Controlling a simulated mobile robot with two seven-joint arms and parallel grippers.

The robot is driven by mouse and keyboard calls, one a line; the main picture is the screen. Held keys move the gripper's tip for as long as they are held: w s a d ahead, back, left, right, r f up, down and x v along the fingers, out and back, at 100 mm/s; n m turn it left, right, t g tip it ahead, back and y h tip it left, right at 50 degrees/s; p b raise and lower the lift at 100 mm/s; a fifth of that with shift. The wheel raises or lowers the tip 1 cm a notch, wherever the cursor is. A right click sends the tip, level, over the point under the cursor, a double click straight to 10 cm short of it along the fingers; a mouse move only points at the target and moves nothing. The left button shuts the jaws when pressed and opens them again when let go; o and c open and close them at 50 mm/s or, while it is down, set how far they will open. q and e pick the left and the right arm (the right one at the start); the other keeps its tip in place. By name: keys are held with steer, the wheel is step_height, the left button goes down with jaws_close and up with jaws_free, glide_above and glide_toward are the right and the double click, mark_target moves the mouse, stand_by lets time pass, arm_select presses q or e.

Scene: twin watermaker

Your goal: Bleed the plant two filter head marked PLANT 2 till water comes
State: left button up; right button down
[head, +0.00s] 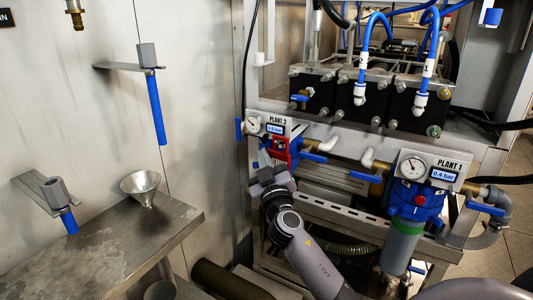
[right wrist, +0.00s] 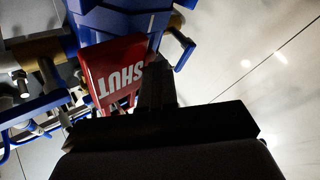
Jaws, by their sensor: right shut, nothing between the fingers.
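The filter head marked PLANT 2 (head: 270,121) is on the rack at mid-left in the head view, with a round gauge (head: 253,124) and a small blue display too small to read surely. A red tag (head: 280,147) hangs at it. In the right wrist view the tag (right wrist: 112,75) reads SHUT and lies against the blue filter head (right wrist: 110,20). My right gripper (head: 266,178) is just below the tag. In the wrist view its dark fingers (right wrist: 157,85) are together, beside the tag's edge; whether they touch it I cannot tell. My left gripper is out of view.
The PLANT 1 filter head (head: 415,200) stands to the right, its display showing 0.4 bar. Blue lever handles (head: 365,176) stick out between the two heads. A steel bench (head: 110,255) with a metal funnel (head: 142,186) is at left. Pumps with blue hoses are above.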

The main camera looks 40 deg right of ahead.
steer(key=shift+a, duration=0.1)
steer(key=shift+s+a, duration=0.35)
steer(key=shift+a, duration=0.35)
steer(key=a, duration=0.1)
steer(key=s+a+b, duration=0.1)
steer(key=a, duration=0.1)
steer(key=s+a, duration=0.1)
steer(key=shift+a, duration=0.3)
stand_by(0.7)
